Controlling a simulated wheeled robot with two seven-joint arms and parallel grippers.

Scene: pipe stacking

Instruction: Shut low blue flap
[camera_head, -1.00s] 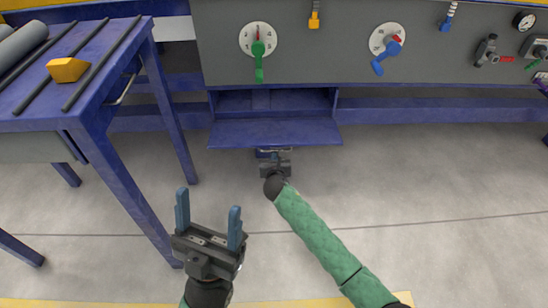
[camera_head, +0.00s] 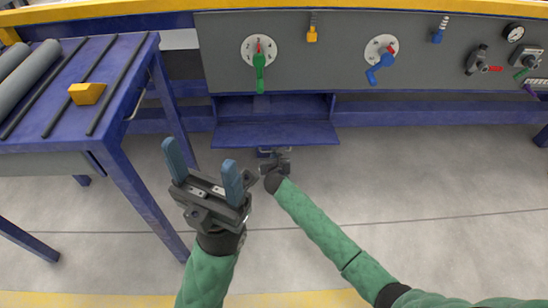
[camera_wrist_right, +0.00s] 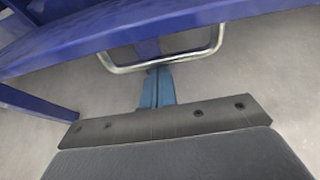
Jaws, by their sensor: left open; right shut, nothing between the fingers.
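The low blue flap (camera_head: 275,134) hangs open below the grey panel, sticking out toward me and roughly level, with its compartment (camera_head: 275,106) open behind it. In the right wrist view the flap's edge (camera_wrist_right: 190,30) runs across the top, with a metal loop handle (camera_wrist_right: 185,62) under it. My right gripper (camera_head: 272,152) is at the flap's front edge, partly hidden beneath it. In the right wrist view its fingers (camera_wrist_right: 157,88) are shut together with nothing between them, their tips close to the handle; contact is unclear. My left gripper (camera_head: 203,165) is open and empty, left of the flap.
A blue table (camera_head: 140,62) stands at the left with a yellow block (camera_head: 87,93) and grey pipes (camera_head: 28,85) on top. The grey panel (camera_head: 320,55) carries a green lever (camera_head: 259,72) and a blue lever (camera_head: 378,68). The floor (camera_head: 430,180) at right is clear.

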